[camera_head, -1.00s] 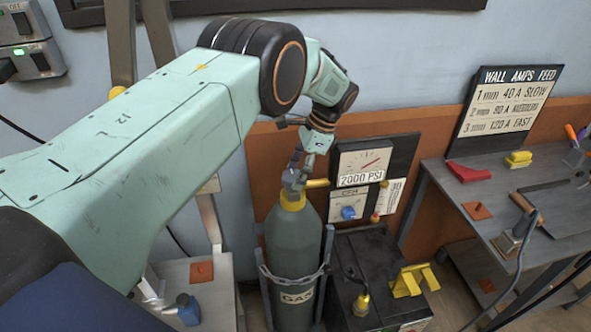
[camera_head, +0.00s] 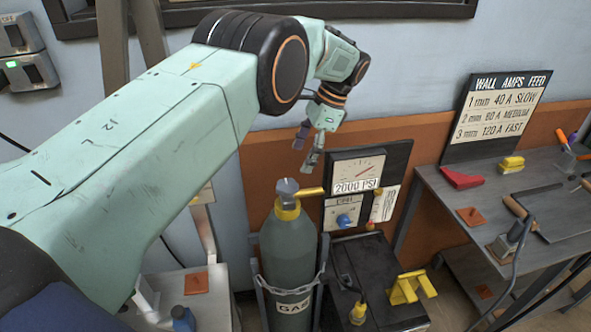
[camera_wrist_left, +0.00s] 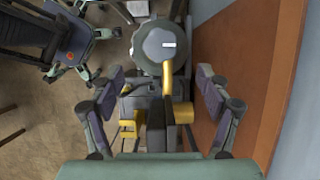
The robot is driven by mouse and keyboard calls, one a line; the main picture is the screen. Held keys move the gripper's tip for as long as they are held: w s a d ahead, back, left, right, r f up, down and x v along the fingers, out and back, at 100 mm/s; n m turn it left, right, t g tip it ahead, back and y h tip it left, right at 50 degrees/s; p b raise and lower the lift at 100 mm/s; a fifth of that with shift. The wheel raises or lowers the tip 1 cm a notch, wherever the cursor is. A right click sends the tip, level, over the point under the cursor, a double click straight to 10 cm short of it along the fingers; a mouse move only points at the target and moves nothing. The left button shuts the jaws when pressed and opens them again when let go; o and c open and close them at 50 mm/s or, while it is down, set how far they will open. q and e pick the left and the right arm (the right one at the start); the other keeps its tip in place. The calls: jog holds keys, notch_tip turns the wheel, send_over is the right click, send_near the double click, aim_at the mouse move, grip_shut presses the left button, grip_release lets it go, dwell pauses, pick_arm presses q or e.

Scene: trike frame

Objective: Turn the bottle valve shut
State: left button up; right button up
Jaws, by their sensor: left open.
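The gas bottle (camera_head: 289,245) stands upright in a chained holder, with a yellow collar and a grey valve knob (camera_head: 287,187) on top. A yellow outlet (camera_head: 312,191) points right from the collar. My left gripper (camera_head: 306,152) is open and empty, above and slightly right of the knob, apart from it. In the left wrist view its fingers (camera_wrist_left: 160,78) are spread wide. The round bottle top (camera_wrist_left: 150,45) lies beyond them, with a pale bar mark on the knob (camera_wrist_left: 168,45). My right gripper is not in view.
A gauge panel (camera_head: 356,170) reading 2000 PSI stands close right of the bottle, by a dark box (camera_head: 385,305) with a yellow bracket (camera_head: 411,288). A grey workbench (camera_head: 450,200) is at the right. The orange wall panel (camera_head: 255,165) is close behind.

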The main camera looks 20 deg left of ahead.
aim_at(288, 184)
pick_arm(q)
jog(key=v, duration=0.3)
jog(key=shift+w+d+r, duration=0.1)
jog(key=shift+d+r, duration=0.05)
jog(key=shift+r, duration=0.15)
jog(key=shift+f, duration=0.1)
jog(key=x, duration=1.2)
